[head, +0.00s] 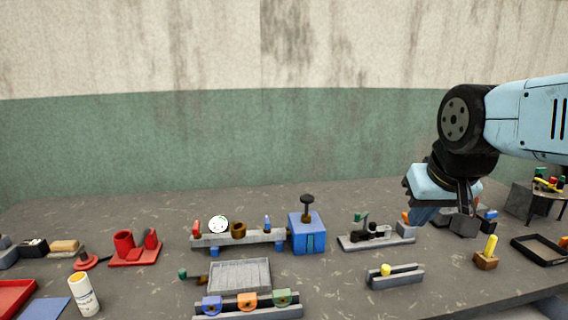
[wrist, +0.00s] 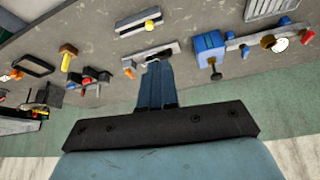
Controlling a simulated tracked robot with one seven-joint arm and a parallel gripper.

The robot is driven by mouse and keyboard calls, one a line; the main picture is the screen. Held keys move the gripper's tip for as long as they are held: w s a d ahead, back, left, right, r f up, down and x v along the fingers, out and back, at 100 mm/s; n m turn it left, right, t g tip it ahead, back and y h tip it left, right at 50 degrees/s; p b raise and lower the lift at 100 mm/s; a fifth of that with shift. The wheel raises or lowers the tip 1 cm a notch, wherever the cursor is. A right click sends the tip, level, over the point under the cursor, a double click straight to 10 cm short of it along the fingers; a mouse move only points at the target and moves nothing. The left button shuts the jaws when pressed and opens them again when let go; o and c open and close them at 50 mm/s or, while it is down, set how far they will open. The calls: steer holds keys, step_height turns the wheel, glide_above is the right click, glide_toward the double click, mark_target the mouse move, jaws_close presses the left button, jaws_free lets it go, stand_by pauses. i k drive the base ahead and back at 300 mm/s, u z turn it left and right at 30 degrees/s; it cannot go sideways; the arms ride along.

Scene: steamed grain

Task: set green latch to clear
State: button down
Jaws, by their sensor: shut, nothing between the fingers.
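Several parts are green, and I cannot tell for sure which is the green latch. A small green-topped upright part (head: 361,218) stands on a grey base plate (head: 375,242) with black pieces, right of centre in the head view. A green knob (head: 183,274) is on a lever left of the grey ribbed tray. A green block (head: 283,297) sits in the front rack. My gripper (head: 421,217) is shut and empty, above the table right of the grey base plate. In the wrist view my blue fingers (wrist: 157,70) hide part of that plate (wrist: 150,53).
A blue box with a black knob (head: 308,232) stands left of the plate. A grey rail with a yellow knob (head: 395,275) lies in front. A yellow-handled block (head: 486,253) and black tray (head: 540,250) are at right. Bare table lies between them.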

mark_target(357, 217)
steer(key=z, duration=0.75)
steer(key=k, duration=1.2)
steer(key=u, duration=0.5)
steer(key=i, duration=1)
steer(key=z, duration=0.05)
